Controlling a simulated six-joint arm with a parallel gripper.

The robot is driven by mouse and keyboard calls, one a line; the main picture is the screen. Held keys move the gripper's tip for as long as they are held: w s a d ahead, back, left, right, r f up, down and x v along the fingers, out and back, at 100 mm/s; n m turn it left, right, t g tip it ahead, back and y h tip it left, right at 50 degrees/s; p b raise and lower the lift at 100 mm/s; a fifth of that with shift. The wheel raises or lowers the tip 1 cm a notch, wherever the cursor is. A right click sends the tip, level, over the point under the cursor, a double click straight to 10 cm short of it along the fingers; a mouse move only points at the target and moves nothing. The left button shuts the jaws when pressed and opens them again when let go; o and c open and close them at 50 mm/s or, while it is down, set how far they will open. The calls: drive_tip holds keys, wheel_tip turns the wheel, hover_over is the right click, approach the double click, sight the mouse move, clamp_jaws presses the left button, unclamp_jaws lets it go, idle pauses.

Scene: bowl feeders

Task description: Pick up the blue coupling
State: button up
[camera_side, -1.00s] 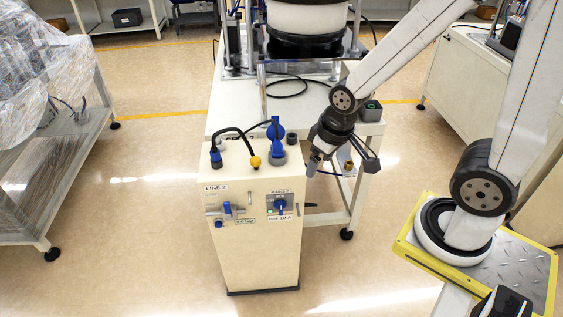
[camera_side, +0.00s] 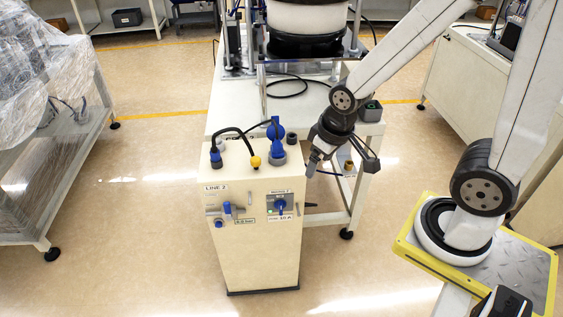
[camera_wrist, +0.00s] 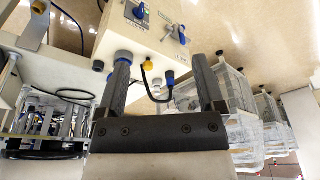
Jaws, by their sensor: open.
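A large blue coupling (camera_side: 275,143) stands upright in a grey-blue collar on top of the cream cabinet in the side view. A smaller blue coupling (camera_side: 215,158) sits at the cabinet's left corner, on a black cable that loops to a yellow fitting (camera_side: 254,162). This smaller one also shows in the wrist view (camera_wrist: 170,78). There the large one is mostly hidden by a finger, with its grey collar (camera_wrist: 123,57) visible. My gripper (camera_side: 342,168) is open and empty, to the right of the cabinet top and apart from both blue couplings.
The cream cabinet (camera_side: 255,215) has a blue switch and valve on its front. A grey socket (camera_side: 291,137) sits close to the large coupling. A bench with a bowl feeder (camera_side: 305,18) stands behind. A wrapped rack (camera_side: 45,70) is at left, with open floor between.

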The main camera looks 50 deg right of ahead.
drive_tip(key=n+g, duration=0.1)
drive_tip(key=n, duration=0.1)
hover_over(214, 148)
drive_tip(key=shift+s+f, duration=0.15)
drive_tip(key=shift+f, duration=2.1)
drive_tip(key=shift+s+f, duration=0.15)
drive_tip(key=shift+f, duration=2.1)
drive_tip(key=shift+w+f, duration=0.15)
drive_tip(key=shift+f, duration=1.1)
drive_tip(key=shift+f, duration=0.15)
drive_tip(key=shift+w+f, duration=0.2)
drive_tip(key=shift+f, duration=2.25)
